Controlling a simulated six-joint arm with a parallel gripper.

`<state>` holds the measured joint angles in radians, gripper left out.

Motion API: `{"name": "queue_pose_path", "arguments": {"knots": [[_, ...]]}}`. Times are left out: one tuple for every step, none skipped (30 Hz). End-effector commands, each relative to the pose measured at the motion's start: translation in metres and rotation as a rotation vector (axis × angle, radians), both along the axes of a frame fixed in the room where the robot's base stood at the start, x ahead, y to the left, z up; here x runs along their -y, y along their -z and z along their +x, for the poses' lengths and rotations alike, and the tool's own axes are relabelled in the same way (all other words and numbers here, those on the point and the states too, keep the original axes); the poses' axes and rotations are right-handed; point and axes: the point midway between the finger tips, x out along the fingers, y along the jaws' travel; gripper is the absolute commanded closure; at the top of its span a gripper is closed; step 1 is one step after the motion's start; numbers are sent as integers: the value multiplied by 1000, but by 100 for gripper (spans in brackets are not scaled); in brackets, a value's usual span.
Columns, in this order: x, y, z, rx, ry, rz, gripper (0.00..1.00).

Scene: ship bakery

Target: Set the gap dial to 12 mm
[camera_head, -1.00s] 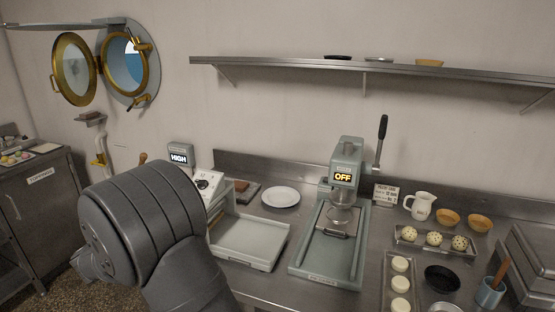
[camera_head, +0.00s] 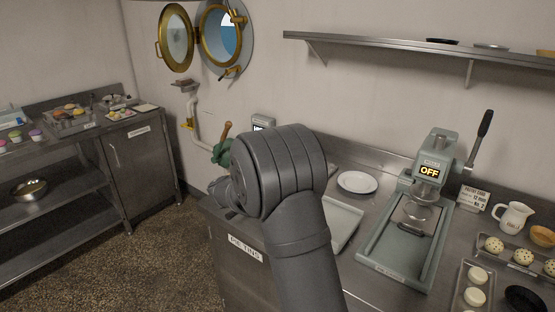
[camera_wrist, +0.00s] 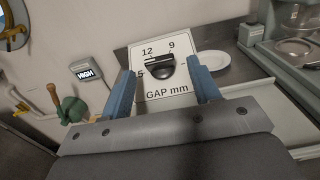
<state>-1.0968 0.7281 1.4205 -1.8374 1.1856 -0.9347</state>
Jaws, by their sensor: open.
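The gap dial (camera_wrist: 161,69) is a black knob on a white panel (camera_wrist: 180,98) marked 12, 9 and "GAP mm" in the wrist view. A further mark at the left is partly covered by a finger. The knob sits below and between 12 and 9; I cannot tell exactly where its pointer stands. My gripper (camera_wrist: 161,67) is open, its two blue fingers apart on either side of the knob in the picture, with nothing between them that it grips. Contact with the panel cannot be told. In the head view my arm hides the dial and the gripper.
A display reading HIGH (camera_wrist: 85,74) and a green object with a wooden handle (camera_wrist: 70,108) stand to the left. A white plate (camera_head: 357,182), a pale tray (camera_head: 343,224) and a press showing OFF (camera_head: 429,172) are to the right. A porthole (camera_head: 221,36) is on the wall.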

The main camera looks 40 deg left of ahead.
Motion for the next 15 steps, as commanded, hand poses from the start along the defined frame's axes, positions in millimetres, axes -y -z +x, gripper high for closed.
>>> {"name": "queue_pose_path", "arguments": {"knots": [[1,0,7,1,2,1,44],[0,0,9,1,2,1,44],[0,0,12,1,1,0,44],[0,0,14,1,1,0,44],[0,0,16,1,0,0,44],[0,0,17,1,0,0,44],[0,0,18,1,0,0,44],[0,0,19,1,0,0,44],[0,0,19,1,0,0,44],[0,0,19,1,-1,0,44],[0,0,19,1,-1,0,44],[0,0,19,1,-1,0,44],[0,0,19,1,-1,0,44],[0,0,19,1,-1,0,44],[0,0,19,1,0,0,46]]}}
